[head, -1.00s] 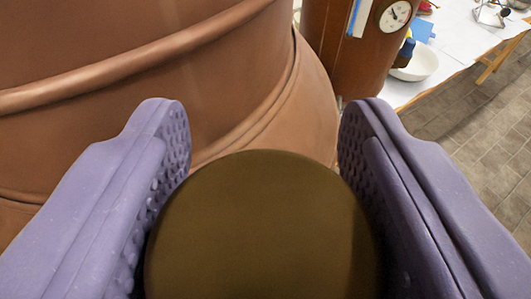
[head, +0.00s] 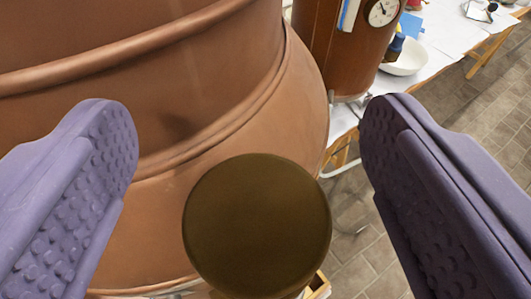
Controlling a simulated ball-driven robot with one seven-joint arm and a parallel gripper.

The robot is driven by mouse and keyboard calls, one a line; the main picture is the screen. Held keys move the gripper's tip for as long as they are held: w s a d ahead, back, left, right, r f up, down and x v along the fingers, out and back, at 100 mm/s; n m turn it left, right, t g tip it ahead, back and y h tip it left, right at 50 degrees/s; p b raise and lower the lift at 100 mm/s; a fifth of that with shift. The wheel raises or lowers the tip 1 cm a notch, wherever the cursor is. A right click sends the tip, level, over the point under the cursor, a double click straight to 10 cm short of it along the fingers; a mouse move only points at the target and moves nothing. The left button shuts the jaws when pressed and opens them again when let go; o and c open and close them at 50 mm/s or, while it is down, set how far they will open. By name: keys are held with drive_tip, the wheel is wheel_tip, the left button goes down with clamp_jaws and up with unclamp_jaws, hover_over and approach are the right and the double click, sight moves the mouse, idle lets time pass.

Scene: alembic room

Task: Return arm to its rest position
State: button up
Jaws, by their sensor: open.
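My gripper (head: 250,140) is open, with a purple, dimpled finger on each side of the head view. A round, dark olive-brown disc (head: 257,225) shows between and below the fingers, with clear gaps on both sides. Neither finger touches it. What holds the disc up is mostly hidden beneath it. A large copper vessel (head: 150,110) with raised bands fills the left and middle behind the gripper.
A smaller copper cylinder with a round dial (head: 383,11) stands behind at the upper right. A white bowl (head: 405,58) is on a white-covered table (head: 450,38) with wooden legs. The tiled floor (head: 490,110) is open at the right. A wooden edge (head: 318,287) shows below the disc.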

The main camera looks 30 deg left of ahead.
drive_tip(key=s+d+r+m+t+h+b, duration=0.1)
drive_tip(key=s+d+r+m+h+b, duration=0.2)
drive_tip(key=d+b, duration=0.45)
drive_tip(key=s+d+r+t+h+b, duration=0.15)
drive_tip(key=d+r+h+b, duration=0.3)
drive_tip(key=b, duration=0.65)
drive_tip(key=s+d+r+m+b, duration=0.2)
drive_tip(key=s+r+b, duration=0.2)
drive_tip(key=s+b, duration=0.3)
drive_tip(key=s+d+r+m+b, duration=0.1)
drive_tip(key=s+d+r+b, duration=0.2)
drive_tip(key=s+b, duration=0.3)
drive_tip(key=s+r, duration=0.1)
drive_tip(key=s, duration=0.4)
drive_tip(key=shift+d+r+m+t+h+b, duration=0.15)
drive_tip(key=shift+r+m+t+h+b, duration=0.05)
drive_tip(key=shift+m+t+h+b, duration=0.2)
